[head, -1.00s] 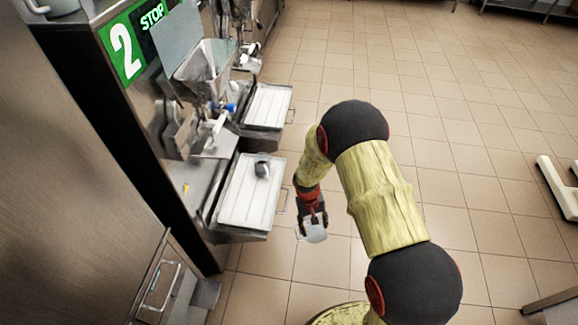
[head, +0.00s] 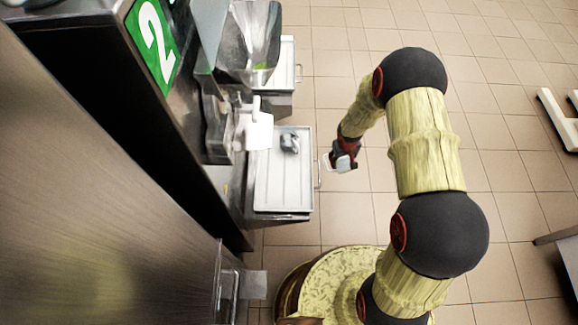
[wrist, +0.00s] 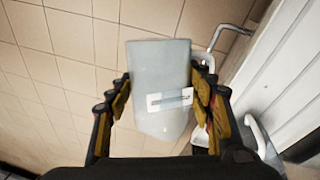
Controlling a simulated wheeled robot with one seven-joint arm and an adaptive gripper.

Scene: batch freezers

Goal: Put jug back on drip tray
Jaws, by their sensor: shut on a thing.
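The jug (wrist: 163,85) is pale grey and translucent with a white label, and sits between the fingers of my gripper (wrist: 160,100) in the wrist view. In the head view my gripper (head: 344,158) is shut on it beside the right edge of the drip tray (head: 284,190), over the floor; the jug is mostly hidden there. The drip tray is white, ribbed, with a metal handle on its right side. Its edge also shows at right in the wrist view (wrist: 290,75).
A small grey object (head: 289,142) lies on the tray's upper part. A second tray (head: 281,66) is farther back.

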